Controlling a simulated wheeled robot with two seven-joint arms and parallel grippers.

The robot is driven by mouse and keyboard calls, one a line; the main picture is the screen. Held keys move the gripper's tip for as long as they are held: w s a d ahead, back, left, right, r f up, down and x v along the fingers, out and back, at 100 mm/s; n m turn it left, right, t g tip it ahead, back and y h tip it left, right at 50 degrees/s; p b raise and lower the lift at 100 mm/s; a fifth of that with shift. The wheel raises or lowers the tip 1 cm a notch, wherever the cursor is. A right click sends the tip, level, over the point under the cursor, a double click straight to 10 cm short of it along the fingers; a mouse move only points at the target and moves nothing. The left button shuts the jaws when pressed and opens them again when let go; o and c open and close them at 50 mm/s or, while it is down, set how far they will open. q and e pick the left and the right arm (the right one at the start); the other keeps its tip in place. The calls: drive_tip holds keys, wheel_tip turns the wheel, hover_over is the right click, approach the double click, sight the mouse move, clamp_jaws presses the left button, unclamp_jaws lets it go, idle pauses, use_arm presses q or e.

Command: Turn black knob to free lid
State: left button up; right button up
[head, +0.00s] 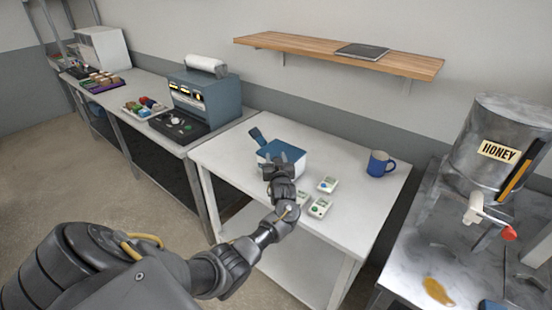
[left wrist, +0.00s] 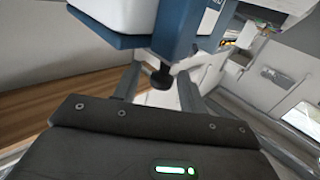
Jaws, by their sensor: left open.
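A white and blue box-like device (head: 290,150) stands on the white table, with a blue handle-like part (head: 258,136) at its left. My left gripper (head: 282,163) is in front of the device and hides part of its near side. In the left wrist view, a small black knob (left wrist: 161,77) hangs below the blue part of the device (left wrist: 176,38). The knob shows between the two fingers of my open left gripper (left wrist: 158,88). I cannot tell whether either finger touches it. My right gripper is out of view.
Several small white units with coloured buttons (head: 328,184) lie right of my left gripper on the white table (head: 352,205). A blue mug (head: 378,164) stands near the table's back right. A wooden shelf (head: 330,55) is above. A honey tank (head: 495,130) stands at the right.

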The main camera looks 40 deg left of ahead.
use_arm(q)
clamp_jaws()
